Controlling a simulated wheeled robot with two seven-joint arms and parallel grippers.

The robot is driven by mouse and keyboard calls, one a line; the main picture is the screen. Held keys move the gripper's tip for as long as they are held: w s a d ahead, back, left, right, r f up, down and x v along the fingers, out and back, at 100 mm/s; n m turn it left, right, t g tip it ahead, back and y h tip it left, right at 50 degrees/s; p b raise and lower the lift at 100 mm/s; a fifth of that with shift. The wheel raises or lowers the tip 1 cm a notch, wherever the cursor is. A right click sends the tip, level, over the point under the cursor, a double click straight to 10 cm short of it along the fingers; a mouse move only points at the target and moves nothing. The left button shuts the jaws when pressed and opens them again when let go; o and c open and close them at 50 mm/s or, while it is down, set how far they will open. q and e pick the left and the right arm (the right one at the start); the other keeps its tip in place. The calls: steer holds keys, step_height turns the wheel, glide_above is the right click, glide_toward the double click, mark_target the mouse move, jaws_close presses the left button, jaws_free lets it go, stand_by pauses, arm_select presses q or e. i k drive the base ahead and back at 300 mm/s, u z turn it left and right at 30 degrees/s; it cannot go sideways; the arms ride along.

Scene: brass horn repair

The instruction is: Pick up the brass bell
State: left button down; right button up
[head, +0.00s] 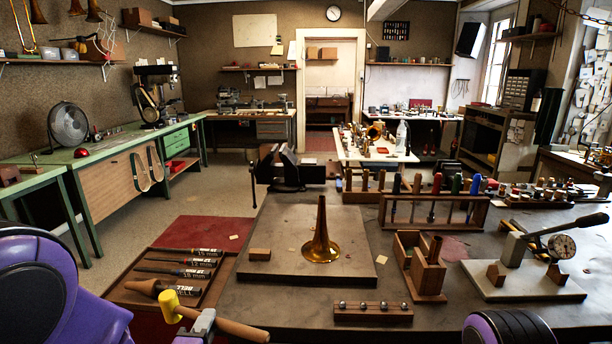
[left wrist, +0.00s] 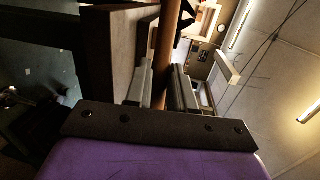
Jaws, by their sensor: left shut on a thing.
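The brass bell (head: 321,243) stands upright, wide end down, on a flat grey-brown board (head: 285,222) on the bench. Nothing is touching it except the board. My left gripper (head: 204,322) is low in the head view, left of and nearer than the bell. It is shut on the wooden handle of a mallet (head: 228,324) with a yellow head. The left wrist view shows the handle (left wrist: 168,50) between the two fingers (left wrist: 160,88). The bell is not recognisable there. My right gripper is not in view.
A small wooden block (head: 260,254) lies left of the bell. A tray of labelled mandrels (head: 160,284) is at left. A peg strip (head: 372,312), a wooden box (head: 420,266) and a gauge press (head: 525,278) stand at front and right. A vise (head: 284,170) is behind.

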mark_target(320, 250)
steer(key=z, duration=0.1)
steer(key=i, duration=1)
